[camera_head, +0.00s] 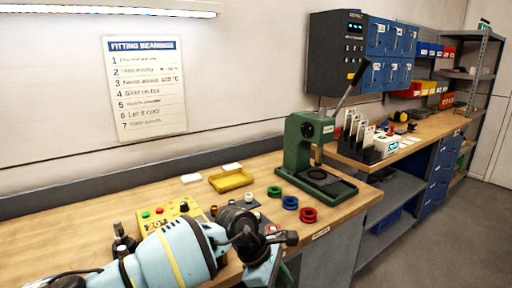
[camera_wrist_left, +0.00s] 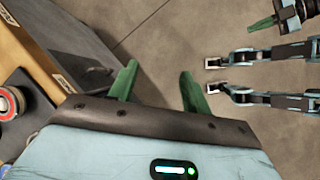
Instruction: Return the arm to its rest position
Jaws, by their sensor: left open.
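My left arm (camera_head: 165,258) is light blue and comes in at the bottom left of the head view, bent in front of the workbench's front edge. My left gripper (camera_wrist_left: 158,86) shows in the wrist view with its two green fingers spread and nothing between them. Grey floor lies beyond the fingers. A green finger (camera_wrist_left: 262,24) and a dark, light-blue part at the wrist view's top right look like my right gripper, cut off by the frame, so its opening cannot be told.
The wooden workbench (camera_head: 60,238) carries a green press (camera_head: 300,150), a yellow tray (camera_head: 231,180), a yellow control box (camera_head: 168,212) and several coloured rings. The bench edge (camera_wrist_left: 62,80) is left of my left gripper. Open floor (camera_head: 425,235) lies at the right.

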